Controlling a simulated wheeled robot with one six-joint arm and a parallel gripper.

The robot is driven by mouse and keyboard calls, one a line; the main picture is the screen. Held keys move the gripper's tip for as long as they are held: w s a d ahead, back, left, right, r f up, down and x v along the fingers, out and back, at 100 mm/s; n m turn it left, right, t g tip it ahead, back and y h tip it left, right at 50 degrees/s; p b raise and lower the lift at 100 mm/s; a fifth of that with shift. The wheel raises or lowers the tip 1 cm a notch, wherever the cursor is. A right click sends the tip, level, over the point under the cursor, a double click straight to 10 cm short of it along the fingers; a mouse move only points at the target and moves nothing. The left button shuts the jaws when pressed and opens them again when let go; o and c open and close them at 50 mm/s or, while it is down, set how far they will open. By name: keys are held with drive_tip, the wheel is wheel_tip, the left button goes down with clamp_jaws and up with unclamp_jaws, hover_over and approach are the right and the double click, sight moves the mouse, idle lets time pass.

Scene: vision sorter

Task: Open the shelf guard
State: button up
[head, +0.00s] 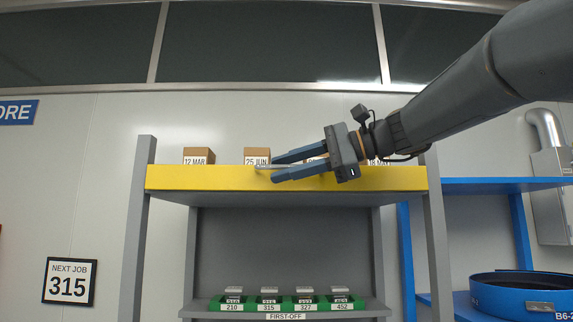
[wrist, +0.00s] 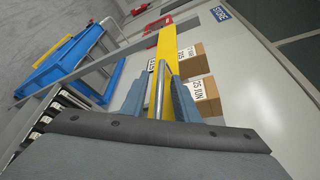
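The shelf guard (head: 210,178) is a yellow panel across the front of the grey shelf's top level. It also shows in the wrist view (wrist: 166,42). A thin metal handle bar (wrist: 159,88) stands off the guard. My gripper (head: 272,168) is in front of the guard, its two blue-grey fingers pointing left in the head view and spread apart. In the wrist view the handle bar runs between the fingers, with one finger on each side. Whether a finger touches it I cannot tell.
Dated cardboard boxes, such as 12 MAR (head: 198,156) and 25 JUN (head: 257,156), stand behind the guard; my gripper partly hides others. A green rack (head: 285,308) of numbered items is below. A blue shelf (head: 490,185) is at right. A NEXT JOB 315 sign (head: 69,281) hangs left.

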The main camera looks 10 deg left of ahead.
clamp_jaws()
drive_tip(key=shift+f+b, duration=0.2)
drive_tip(key=shift+b, duration=0.65)
wheel_tip(320, 180, down, 7)
drive_tip(key=s+n+y+b, duration=0.1)
drive_tip(key=n+y+b, duration=0.3)
drive_tip(key=n+b, duration=0.8)
drive_tip(key=b, duration=2.1)
drive_tip(key=shift+s+d+r+n+y, duration=0.2)
drive_tip(key=shift+n+y, duration=0.1)
drive_tip(key=shift+y, duration=0.1)
drive_tip(key=shift+n+b, duration=0.5)
drive_tip(key=shift+b, duration=0.1)
